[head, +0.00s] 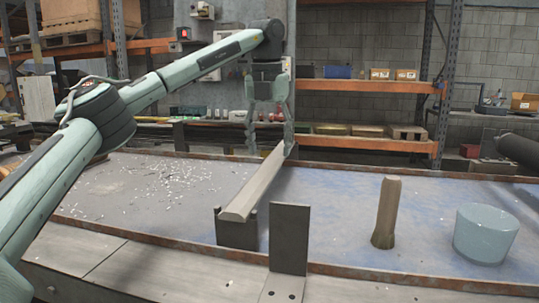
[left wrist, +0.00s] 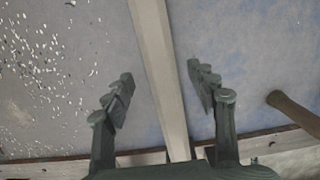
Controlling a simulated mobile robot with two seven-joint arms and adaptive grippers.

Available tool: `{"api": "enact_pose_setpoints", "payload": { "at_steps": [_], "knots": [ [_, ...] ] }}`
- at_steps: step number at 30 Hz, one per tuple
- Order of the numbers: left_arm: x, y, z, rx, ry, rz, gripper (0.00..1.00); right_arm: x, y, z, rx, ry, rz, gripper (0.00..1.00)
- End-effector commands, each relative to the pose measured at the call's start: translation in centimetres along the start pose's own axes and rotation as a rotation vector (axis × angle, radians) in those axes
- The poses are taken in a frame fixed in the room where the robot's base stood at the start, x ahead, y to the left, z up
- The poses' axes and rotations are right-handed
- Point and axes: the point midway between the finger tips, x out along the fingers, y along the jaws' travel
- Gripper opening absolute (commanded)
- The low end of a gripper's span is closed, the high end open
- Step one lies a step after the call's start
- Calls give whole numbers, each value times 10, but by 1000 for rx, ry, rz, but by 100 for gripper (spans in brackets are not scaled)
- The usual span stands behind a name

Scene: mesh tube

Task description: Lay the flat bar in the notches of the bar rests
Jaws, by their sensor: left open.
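The flat bar (head: 253,192) is long and pale grey-beige, and runs away from me across the bench. Its near end lies at the top of a dark near bar rest (head: 237,235), apparently between the raised sides of its notch. The far end is near my left gripper (head: 270,146); the support there is mostly hidden, so I cannot tell how it sits. My left gripper points down and is open. In the left wrist view, the bar (left wrist: 158,60) passes between the two spread fingers, with gaps on both sides. My right gripper is not in view.
An upright dark metal plate (head: 290,237) stands at the front edge, right of the near rest. A brown, club-like post (head: 386,212) and a pale blue tub (head: 485,235) stand to the right. Small pale chips (head: 180,178) litter the bench's left side. Shelving stands behind.

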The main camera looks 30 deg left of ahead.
Motion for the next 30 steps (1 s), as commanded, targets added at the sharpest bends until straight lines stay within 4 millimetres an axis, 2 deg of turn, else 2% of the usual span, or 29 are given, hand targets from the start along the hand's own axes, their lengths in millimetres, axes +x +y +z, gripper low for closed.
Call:
{"api": "enact_pose_setpoints", "payload": {
  "at_steps": [1,6,12,18,30],
  "knots": [
    [-13,-2,1,0,-4,-1,58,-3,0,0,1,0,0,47],
    [-51,-1,0,0,-4,-2,58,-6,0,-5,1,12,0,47],
    [-83,-1,0,0,-2,2,58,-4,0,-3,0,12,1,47],
    [-93,0,0,0,-1,1,58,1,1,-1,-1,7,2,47],
    [-93,0,0,1,-1,0,58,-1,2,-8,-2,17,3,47]
  ]
}}
